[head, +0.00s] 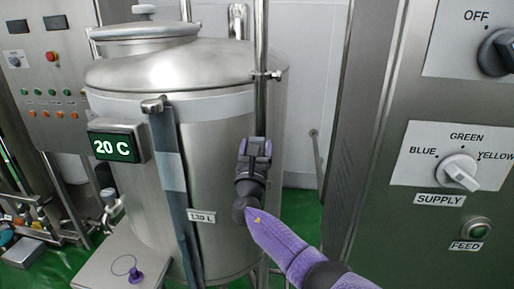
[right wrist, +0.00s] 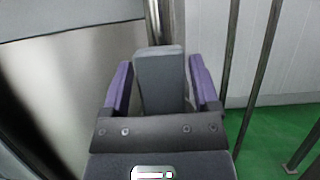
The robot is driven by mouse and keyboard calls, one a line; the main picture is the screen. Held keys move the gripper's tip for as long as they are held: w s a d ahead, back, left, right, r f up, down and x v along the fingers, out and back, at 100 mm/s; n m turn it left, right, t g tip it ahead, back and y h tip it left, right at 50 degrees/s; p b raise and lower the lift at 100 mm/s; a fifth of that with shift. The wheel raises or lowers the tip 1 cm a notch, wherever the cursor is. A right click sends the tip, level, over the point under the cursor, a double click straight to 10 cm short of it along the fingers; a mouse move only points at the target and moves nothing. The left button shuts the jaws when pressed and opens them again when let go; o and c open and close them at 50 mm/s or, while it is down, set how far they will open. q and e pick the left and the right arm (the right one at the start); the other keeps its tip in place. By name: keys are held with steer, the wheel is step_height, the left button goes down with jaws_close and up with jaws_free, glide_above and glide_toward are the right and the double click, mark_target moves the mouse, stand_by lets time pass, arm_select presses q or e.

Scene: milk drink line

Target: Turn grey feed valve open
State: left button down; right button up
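My right gripper (head: 255,148) points upward in front of the steel tank, beside the vertical pipe (head: 261,100). In the right wrist view its two purple fingers (right wrist: 161,82) stand wide apart near the outer ends of the gripper body. A grey block (right wrist: 160,75), which looks like the valve handle, is between them. A narrow gap shows on the right side; contact on the left side is unclear. In the head view the gripper mostly hides this handle. My left gripper is not in view.
The steel tank (head: 222,130) stands close left of the gripper, with a 20 C display (head: 116,147).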

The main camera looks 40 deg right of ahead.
steer(key=shift+o, duration=0.5)
steer(key=v, duration=1)
